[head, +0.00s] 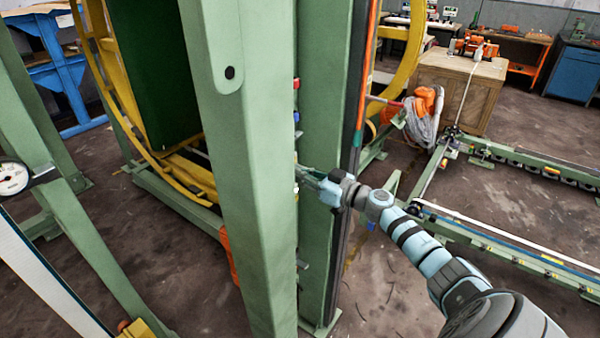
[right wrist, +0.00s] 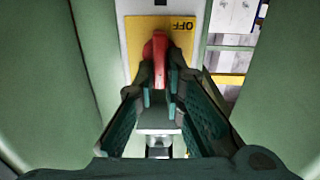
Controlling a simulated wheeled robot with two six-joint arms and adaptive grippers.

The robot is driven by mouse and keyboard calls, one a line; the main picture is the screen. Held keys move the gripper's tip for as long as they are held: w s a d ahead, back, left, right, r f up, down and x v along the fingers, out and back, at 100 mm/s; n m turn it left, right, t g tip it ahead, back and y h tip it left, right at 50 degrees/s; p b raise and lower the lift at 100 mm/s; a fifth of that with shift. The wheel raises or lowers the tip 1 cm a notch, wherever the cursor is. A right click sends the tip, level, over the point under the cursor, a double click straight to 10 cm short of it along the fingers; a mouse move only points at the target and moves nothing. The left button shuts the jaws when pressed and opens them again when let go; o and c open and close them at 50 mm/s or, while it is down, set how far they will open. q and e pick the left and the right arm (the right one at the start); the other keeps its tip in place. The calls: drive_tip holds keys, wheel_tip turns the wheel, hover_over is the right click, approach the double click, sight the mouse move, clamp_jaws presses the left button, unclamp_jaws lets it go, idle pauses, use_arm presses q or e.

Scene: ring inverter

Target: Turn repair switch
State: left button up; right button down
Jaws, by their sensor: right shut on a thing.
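The repair switch is a red handle (right wrist: 158,47) on a yellow plate (right wrist: 135,38), with the word OFF upside down at its upper right in the right wrist view. My right gripper (right wrist: 160,80) is shut on the red handle, its two green fingers on either side of it. In the head view my right gripper (head: 308,178) reaches from the right into the gap between two green posts. The switch itself is hidden there behind the front post (head: 243,150). My left gripper is not in view.
Green walls (right wrist: 40,80) stand close on both sides of my right gripper. A second green post (head: 322,120) with a dark edge stands just behind my right wrist. A yellow ring frame (head: 120,100) is at the left, and a green rail (head: 510,240) runs along the floor at right.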

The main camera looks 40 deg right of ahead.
drive_tip(key=n, duration=0.6)
drive_tip(key=f+n+b, duration=0.1)
drive_tip(key=n, duration=0.5)
drive_tip(key=a+n, duration=0.1)
drive_tip(key=n, duration=0.5)
drive_tip(key=shift+s+a+f, duration=0.1)
drive_tip(key=shift+s+f, duration=0.05)
idle(0.5)
drive_tip(key=c, duration=1.7)
unclamp_jaws()
drive_tip(key=v, duration=0.7)
drive_tip(key=shift+s, duration=0.15)
